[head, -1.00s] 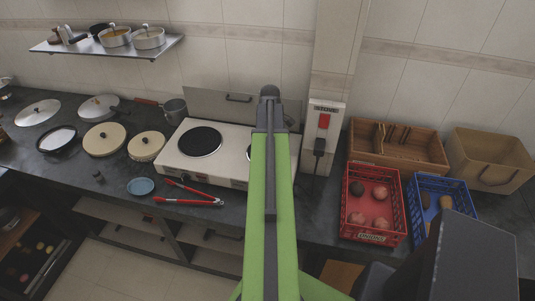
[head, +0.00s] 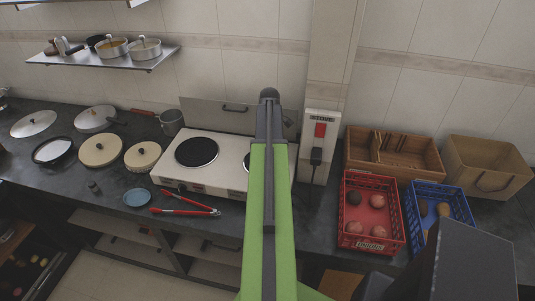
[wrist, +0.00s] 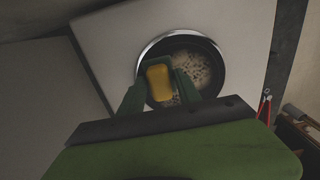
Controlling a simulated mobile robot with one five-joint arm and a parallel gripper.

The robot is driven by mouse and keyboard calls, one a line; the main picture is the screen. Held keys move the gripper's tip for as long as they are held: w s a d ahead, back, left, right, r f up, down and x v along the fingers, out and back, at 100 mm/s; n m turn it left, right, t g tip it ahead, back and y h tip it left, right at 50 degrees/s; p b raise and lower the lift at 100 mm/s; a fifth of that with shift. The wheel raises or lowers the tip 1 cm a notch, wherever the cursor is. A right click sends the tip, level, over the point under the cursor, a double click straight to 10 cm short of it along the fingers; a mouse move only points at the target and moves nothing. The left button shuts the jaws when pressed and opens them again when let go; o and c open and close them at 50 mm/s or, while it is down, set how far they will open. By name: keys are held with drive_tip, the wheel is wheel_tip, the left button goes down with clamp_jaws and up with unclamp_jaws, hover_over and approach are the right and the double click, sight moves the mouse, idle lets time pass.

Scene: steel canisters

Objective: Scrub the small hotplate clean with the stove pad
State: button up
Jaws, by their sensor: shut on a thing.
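The small hotplate (wrist: 205,61) is a round dark plate with a bright metal rim on the pale stove top. It has a pale brownish patch with many dark specks. My gripper (wrist: 161,85), with green fingers, is shut on the stove pad (wrist: 158,79), a yellow block with dark green around it. The pad is over the left part of the hotplate in the wrist view; I cannot tell if it touches. In the head view my arm hides most of the small hotplate (head: 247,162), my gripper and the pad.
The white stove (head: 215,184) has a larger black hotplate (head: 196,152) on its left. Red tongs (head: 187,211) and a blue dish (head: 137,197) lie in front. Pans and lids fill the left counter. A red crate (head: 371,243) and a blue crate (head: 441,187) stand right.

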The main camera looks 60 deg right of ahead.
drive_tip(key=shift+w+d, duration=0.15)
drive_tip(key=shift+d, duration=0.35)
drive_tip(key=shift+w+d, duration=0.15)
drive_tip(key=shift+d, duration=0.35)
drive_tip(key=shift+w+a, duration=0.4)
drive_tip(key=shift+w, duration=0.4)
drive_tip(key=shift+s+a, duration=0.5)
drive_tip(key=shift+a, duration=1.15)
drive_tip(key=shift+s+a, duration=0.55)
drive_tip(key=shift+a, duration=1.1)
drive_tip(key=shift+s+a, duration=0.5)
drive_tip(key=shift+a, duration=1.15)
drive_tip(key=shift+w+a+f, duration=0.15)
drive_tip(key=shift+w+a, duration=0.1)
drive_tip(key=shift+w, duration=0.6)
drive_tip(key=shift+w+d, duration=0.35)
drive_tip(key=shift+d, duration=0.75)
drive_tip(key=shift+w+d, duration=0.35)
drive_tip(key=shift+d, duration=0.75)
drive_tip(key=shift+w+d, duration=0.35)
drive_tip(key=shift+d, duration=0.75)
drive_tip(key=shift+w+d+b, duration=0.15)
drive_tip(key=shift+w+d, duration=0.1)
drive_tip(key=shift+d, duration=0.6)
drive_tip(key=shift+w+d+b, duration=0.15)
drive_tip(key=shift+w+d, duration=0.1)
drive_tip(key=shift+d, duration=0.6)
wheel_tip(320, 180, up, 6)
drive_tip(key=p, duration=0.6)
